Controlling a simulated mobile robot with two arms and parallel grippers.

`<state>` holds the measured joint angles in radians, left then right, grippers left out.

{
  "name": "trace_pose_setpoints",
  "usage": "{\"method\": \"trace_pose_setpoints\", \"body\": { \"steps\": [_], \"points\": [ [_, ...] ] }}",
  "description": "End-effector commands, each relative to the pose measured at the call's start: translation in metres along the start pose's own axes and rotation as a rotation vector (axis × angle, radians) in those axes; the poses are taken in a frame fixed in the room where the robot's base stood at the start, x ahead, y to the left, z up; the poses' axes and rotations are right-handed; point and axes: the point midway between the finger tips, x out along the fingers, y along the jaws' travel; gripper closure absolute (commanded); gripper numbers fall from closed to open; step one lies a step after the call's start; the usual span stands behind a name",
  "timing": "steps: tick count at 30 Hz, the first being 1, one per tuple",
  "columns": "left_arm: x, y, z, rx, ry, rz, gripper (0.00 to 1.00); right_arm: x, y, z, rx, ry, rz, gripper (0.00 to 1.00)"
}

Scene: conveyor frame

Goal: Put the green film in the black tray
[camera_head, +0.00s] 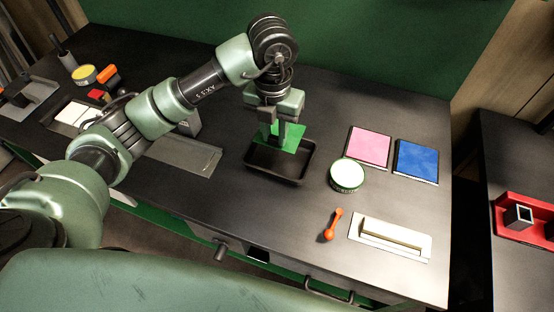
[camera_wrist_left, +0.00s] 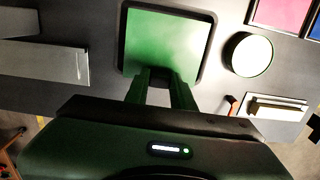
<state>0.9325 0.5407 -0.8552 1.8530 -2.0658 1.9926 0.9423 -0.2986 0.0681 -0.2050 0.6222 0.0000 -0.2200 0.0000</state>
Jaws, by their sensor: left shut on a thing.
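My left gripper (camera_head: 284,138) is shut on the green film (camera_head: 294,136), a thin translucent green sheet. The film is over the black tray (camera_head: 278,176), a shallow open box on the dark worktop. In the left wrist view the film (camera_wrist_left: 168,42) covers most of the tray opening, with the dark tray rim (camera_wrist_left: 210,50) showing around it. The two fingers of the left gripper (camera_wrist_left: 163,85) reach to the film's near edge. I cannot tell whether the film touches the tray floor. My right gripper is not in view.
A round white-topped tin (camera_head: 347,175) stands close to the tray's right side. Pink (camera_head: 369,147) and blue (camera_head: 416,161) pads lie farther right. An orange tool (camera_head: 332,226) and a cream block (camera_head: 390,238) lie near the front edge. A grey plate (camera_head: 182,156) lies left.

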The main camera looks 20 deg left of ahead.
Motion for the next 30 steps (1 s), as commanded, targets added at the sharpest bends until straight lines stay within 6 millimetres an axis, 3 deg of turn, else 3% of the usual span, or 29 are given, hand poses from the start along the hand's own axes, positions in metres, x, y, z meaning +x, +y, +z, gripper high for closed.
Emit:
{"method": "trace_pose_setpoints", "body": {
  "steps": [6, 14, 21, 30],
  "points": [
    [0.048, 0.001, -0.002, 0.0, 0.003, 0.002, 1.0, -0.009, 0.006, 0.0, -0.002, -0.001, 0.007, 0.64],
    [0.069, 0.001, -0.002, 0.0, 0.001, 0.001, 1.0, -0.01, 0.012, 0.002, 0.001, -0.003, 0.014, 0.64],
    [0.103, 0.001, -0.003, 0.0, 0.002, 0.002, 1.0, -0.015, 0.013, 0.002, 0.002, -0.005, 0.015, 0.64],
    [0.107, 0.001, -0.003, 0.001, -0.002, 0.001, 1.0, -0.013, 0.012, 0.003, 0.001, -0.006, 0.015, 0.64]
  ]
}}
